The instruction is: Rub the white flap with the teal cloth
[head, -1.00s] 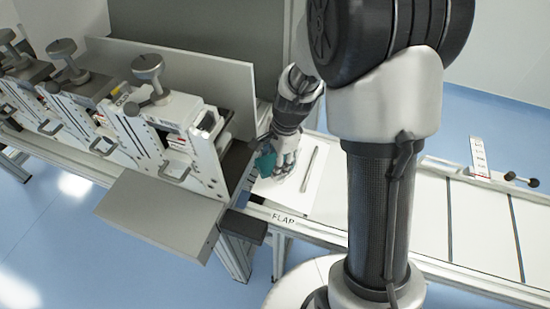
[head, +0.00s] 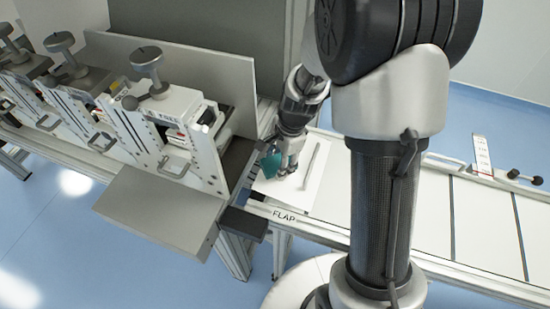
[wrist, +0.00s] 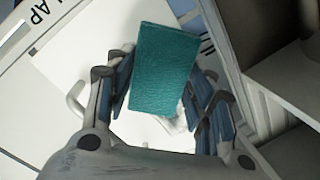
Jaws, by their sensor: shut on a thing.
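The teal cloth (head: 270,164) is between the fingers of my gripper (head: 286,168), at the left part of the white flap. In the wrist view the cloth (wrist: 165,70) shows as a flat teal rectangle between the two fingers, and my gripper (wrist: 158,92) is shut on it. The white flap (head: 305,193) is a flat pale panel, with the word FLAP on the rail at its front edge. In the wrist view the flap (wrist: 85,50) lies behind the fingers. I cannot tell whether the cloth touches it.
A thin grey handle (head: 311,159) lies on the flap to the right of my gripper. The grey machine units (head: 165,125) with knobs stand close on the left, with a grey shelf (head: 155,208) in front.

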